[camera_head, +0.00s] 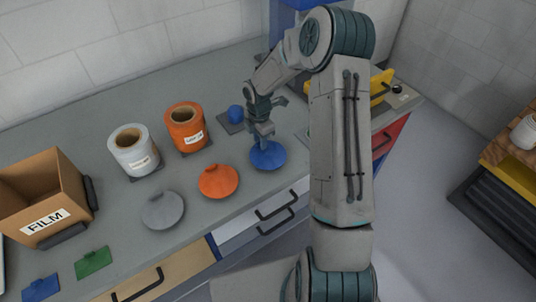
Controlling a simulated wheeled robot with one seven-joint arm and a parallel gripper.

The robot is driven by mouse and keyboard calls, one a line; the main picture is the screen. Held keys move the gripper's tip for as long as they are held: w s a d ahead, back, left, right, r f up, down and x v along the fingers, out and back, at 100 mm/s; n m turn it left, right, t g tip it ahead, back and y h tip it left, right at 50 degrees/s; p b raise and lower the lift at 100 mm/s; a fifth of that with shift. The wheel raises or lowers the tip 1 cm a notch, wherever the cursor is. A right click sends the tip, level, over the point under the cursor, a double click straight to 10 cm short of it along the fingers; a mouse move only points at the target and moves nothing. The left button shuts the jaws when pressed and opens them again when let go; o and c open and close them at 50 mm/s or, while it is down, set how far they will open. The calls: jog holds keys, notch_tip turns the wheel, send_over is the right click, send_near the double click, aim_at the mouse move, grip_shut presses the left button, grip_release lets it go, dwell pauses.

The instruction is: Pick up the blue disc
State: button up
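The blue disc (268,156) lies on the grey worktop near its front edge, to the right of the orange disc. My gripper (263,138) is directly above the blue disc, pointing down, with its fingertips at or very near the raised middle of the disc. The fingers are small in this view and partly blend with the disc's middle, so I cannot tell whether they are closed on it. The disc appears to rest flat on the worktop.
An orange disc (219,181) and a grey disc (162,210) lie to the left. Behind them stand an orange roll (186,129) and a white roll (133,152). A cardboard FILM box (42,200) is at far left.

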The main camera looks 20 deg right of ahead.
grip_shut()
jog(key=shift+r, duration=0.1)
